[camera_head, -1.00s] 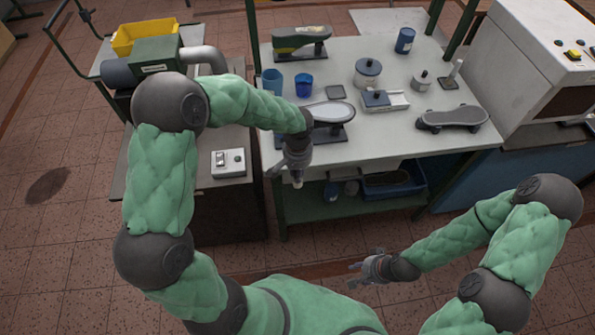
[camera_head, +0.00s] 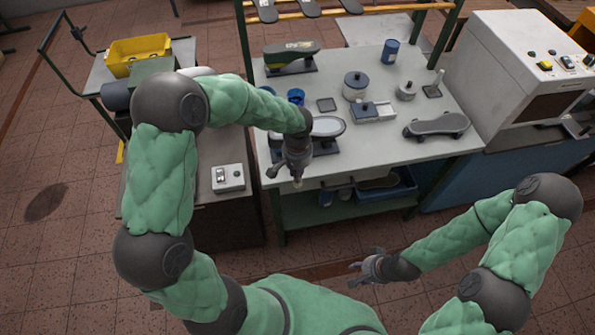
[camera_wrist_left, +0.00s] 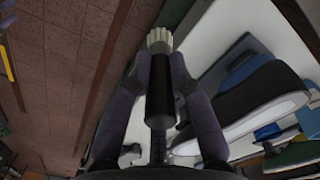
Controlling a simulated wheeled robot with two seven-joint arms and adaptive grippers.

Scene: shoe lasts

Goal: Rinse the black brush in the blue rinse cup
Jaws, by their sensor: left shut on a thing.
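My left gripper (camera_head: 296,172) is shut on the black brush (camera_wrist_left: 160,92), whose pale bristles (camera_wrist_left: 160,39) point away from the palm in the left wrist view. In the head view the gripper hangs at the table's front edge, beside the grey-topped shoe last (camera_head: 327,127), with the bristles low. A dark blue cup (camera_head: 296,96) stands on the table beyond my left forearm. A second, lighter blue cup (camera_head: 268,91) is mostly hidden behind that forearm. I cannot tell which is the rinse cup. My right gripper (camera_head: 362,275) is open and empty, away from the table.
A white machine (camera_head: 520,85) stands right. A switch box (camera_head: 228,178) lies left.

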